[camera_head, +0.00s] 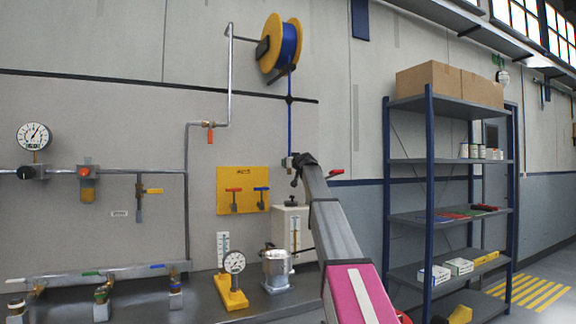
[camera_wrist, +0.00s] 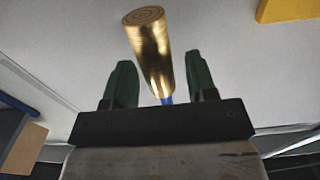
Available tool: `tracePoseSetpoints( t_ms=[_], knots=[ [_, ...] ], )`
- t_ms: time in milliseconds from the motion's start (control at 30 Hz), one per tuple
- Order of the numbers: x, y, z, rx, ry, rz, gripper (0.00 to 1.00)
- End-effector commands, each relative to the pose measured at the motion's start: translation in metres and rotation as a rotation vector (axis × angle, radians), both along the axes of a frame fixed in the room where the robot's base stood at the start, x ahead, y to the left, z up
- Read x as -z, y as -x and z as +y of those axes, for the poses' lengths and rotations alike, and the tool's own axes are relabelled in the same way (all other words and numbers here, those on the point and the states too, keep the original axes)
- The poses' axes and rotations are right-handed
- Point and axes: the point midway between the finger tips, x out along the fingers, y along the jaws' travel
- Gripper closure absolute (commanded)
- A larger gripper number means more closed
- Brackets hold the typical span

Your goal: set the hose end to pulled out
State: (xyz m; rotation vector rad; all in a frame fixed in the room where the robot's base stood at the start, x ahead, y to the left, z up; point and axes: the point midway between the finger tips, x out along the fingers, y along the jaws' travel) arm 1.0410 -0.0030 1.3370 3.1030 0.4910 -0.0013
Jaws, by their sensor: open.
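The hose reel (camera_head: 281,45) has yellow flanges and a blue drum, high on the wall. Its blue hose (camera_head: 289,125) hangs straight down past a dark stop (camera_head: 290,99). The hose end (camera_wrist: 150,45) is a brass cylinder in the wrist view, with a bit of blue hose at its lower end. My gripper (camera_wrist: 160,58) is open, its two dark green fingers on either side of the brass piece, with gaps visible on both sides. In the head view my gripper (camera_head: 302,162) is at the hose's lower end, partly covering that area.
A yellow panel (camera_head: 243,190) with red and blue levers is left of my arm. A pipe with a red-handled valve (camera_head: 210,137) runs up the wall. Below stand a gauge on a yellow base (camera_head: 232,298) and a metal pot (camera_head: 276,270). A blue shelf rack (camera_head: 430,160) stands right.

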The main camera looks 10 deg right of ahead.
Motion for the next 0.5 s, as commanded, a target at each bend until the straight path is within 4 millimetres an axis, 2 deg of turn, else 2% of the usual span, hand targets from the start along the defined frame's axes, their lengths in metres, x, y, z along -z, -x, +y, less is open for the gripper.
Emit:
tracePoseSetpoints(
  t_ms=[33,300,500],
  knots=[
    [0.001,0.011,-0.003,0.001,0.000,0.000,0.48],
    [0.002,0.060,-0.018,0.000,0.001,0.000,0.48],
    [0.002,0.082,-0.026,-0.001,0.002,0.002,0.48]
  ],
)
